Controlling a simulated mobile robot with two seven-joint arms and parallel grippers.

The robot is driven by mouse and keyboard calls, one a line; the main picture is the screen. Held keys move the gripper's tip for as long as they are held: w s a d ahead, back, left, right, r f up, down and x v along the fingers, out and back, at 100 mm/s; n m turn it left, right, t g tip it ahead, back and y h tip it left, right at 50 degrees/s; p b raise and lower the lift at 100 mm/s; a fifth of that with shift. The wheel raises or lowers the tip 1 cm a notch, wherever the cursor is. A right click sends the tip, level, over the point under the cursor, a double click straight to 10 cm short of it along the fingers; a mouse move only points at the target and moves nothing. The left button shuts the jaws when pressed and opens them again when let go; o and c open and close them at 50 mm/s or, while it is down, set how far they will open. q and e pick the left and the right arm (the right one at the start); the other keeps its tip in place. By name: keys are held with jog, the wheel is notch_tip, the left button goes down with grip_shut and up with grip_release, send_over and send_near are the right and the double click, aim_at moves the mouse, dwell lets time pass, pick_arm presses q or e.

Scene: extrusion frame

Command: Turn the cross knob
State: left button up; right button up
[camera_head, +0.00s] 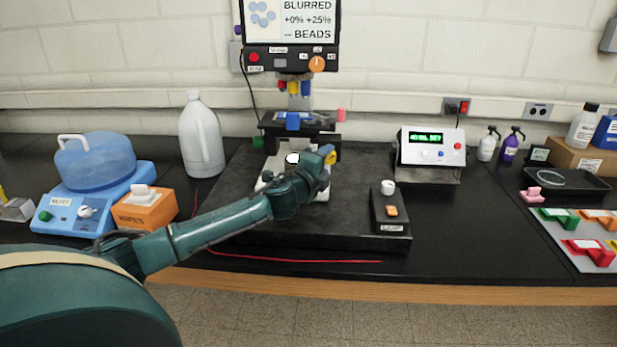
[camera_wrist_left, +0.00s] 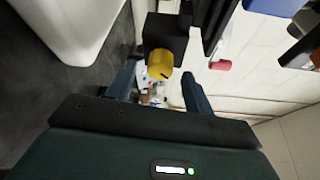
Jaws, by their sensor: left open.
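A yellow knob (camera_head: 331,158) shows just beside my left gripper (camera_head: 325,155), low on the right side of the microscope-like device. In the left wrist view the yellow knob (camera_wrist_left: 160,64) sits on a dark block, between the two fingertips of my open left gripper (camera_wrist_left: 159,76). I cannot tell whether either finger touches it. I cannot make out a cross shape on it, so I cannot tell whether it is the cross knob. My right gripper is in neither view.
A pink knob (camera_head: 341,115) is above the yellow one, and an orange knob (camera_head: 316,64) is on the screen unit. A small box with a white knob (camera_head: 388,187) stands on the dark base at right. A white jug (camera_head: 201,140) stands at left.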

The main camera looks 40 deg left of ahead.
pick_arm(q)
jog(key=s+d+b, duration=0.1)
jog(key=s+b, duration=0.1)
jog(key=s, duration=0.8)
jog(key=shift+s+d+r, duration=0.4)
